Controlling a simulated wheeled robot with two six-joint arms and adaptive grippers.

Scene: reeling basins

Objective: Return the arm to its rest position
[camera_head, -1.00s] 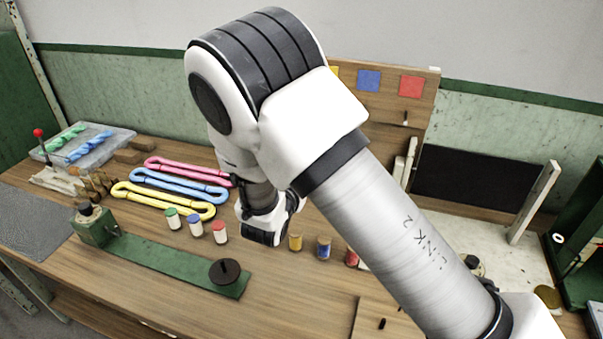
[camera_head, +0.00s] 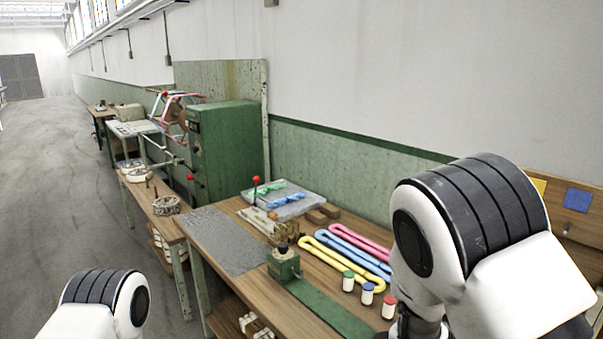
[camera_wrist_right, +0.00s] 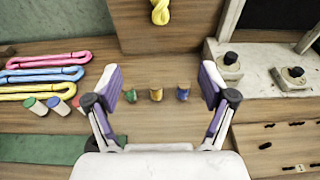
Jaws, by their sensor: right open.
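My right arm shows in the head view as a big white and black joint over the right part of the workbench (camera_head: 222,292); its gripper is out of that picture. In the right wrist view my right gripper (camera_wrist_right: 165,92) is open, with its purple-lined fingers wide apart. Nothing is between its fingertips.
Pink, blue and yellow skeins (camera_head: 340,262) lie on the bench by several capped jars (camera_head: 367,293). A tray with twisted skeins (camera_head: 283,200) sits behind. A green cabinet (camera_head: 225,155) stands further left. The floor aisle (camera_head: 60,190) at left is clear.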

